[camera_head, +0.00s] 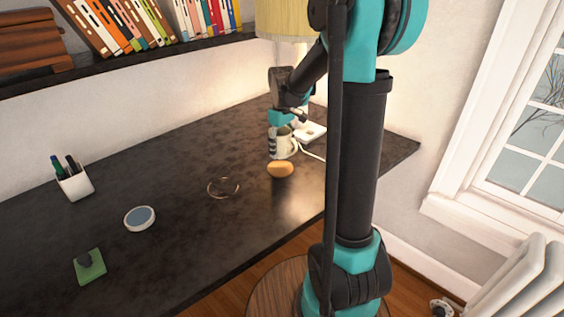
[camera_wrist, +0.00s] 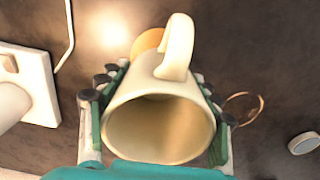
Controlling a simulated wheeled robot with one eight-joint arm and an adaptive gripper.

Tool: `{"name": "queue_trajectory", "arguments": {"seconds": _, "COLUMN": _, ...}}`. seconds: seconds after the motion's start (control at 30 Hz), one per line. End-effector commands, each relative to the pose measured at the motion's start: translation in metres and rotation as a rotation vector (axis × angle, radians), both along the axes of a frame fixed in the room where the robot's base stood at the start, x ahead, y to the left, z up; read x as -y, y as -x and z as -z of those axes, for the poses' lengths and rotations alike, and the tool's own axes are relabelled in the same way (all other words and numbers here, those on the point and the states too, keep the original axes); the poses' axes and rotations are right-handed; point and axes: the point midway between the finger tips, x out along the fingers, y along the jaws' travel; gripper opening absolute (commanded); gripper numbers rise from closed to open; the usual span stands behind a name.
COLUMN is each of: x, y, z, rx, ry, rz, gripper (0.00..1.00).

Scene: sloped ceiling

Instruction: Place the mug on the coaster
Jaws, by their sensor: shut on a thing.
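The cream mug (camera_head: 285,146) is upright at the back right of the dark desk. In the wrist view the mug (camera_wrist: 160,92) shows its open mouth toward the camera and its handle at the top. My gripper (camera_head: 279,134) is shut on it, with fingers on both sides of the body in the wrist view (camera_wrist: 160,82). I cannot tell if its base touches the desk. A round tan disc (camera_head: 281,170), likely the coaster, lies just in front of the mug. In the wrist view the disc (camera_wrist: 148,41) is partly hidden behind the mug.
A lamp (camera_head: 284,27) with a white base (camera_head: 311,132) is close behind the mug.

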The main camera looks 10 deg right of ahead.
Motion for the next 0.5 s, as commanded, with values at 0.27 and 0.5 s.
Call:
{"name": "queue_trajectory", "arguments": {"seconds": 0.27, "x": 0.000, "y": 0.000, "z": 0.028, "rx": 0.000, "ry": 0.000, "rz": 0.000, "gripper": 0.24}}
{"name": "queue_trajectory", "arguments": {"seconds": 0.5, "x": 0.000, "y": 0.000, "z": 0.058, "rx": 0.000, "ry": 0.000, "rz": 0.000, "gripper": 0.24}}
